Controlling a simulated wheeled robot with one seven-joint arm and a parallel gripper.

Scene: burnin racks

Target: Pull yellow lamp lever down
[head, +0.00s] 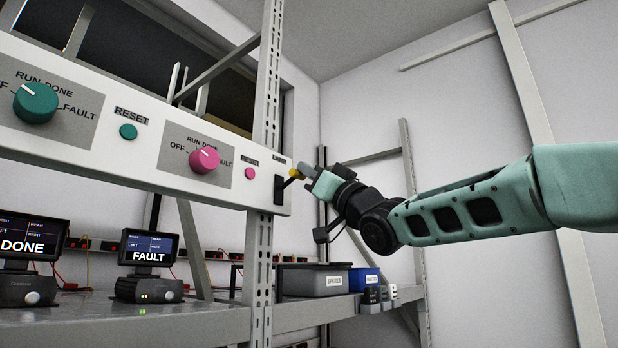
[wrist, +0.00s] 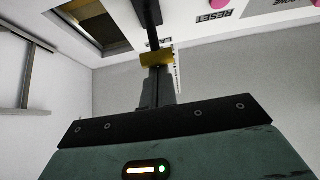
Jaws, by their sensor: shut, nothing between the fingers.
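The yellow lamp lever (head: 293,173) sticks out from a black slotted plate (head: 279,189) at the right end of the white panel. Its black stem runs up and out to a yellow knob. My gripper (head: 304,169) is shut, with its fingertips right at the yellow knob. In the wrist view the yellow knob (wrist: 156,58) lies at the tips of my closed fingers (wrist: 157,75), across their end. I cannot tell whether they touch it. The lamp label beside the lever is partly hidden.
The white panel (head: 100,145) also carries a green knob (head: 36,103), a pink knob (head: 204,159) and two reset buttons. Below, two monitors read DONE (head: 30,247) and FAULT (head: 148,250). Grey (head: 313,279) and blue bins (head: 362,278) stand on the shelf. A perforated upright (head: 268,90) is near the lever.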

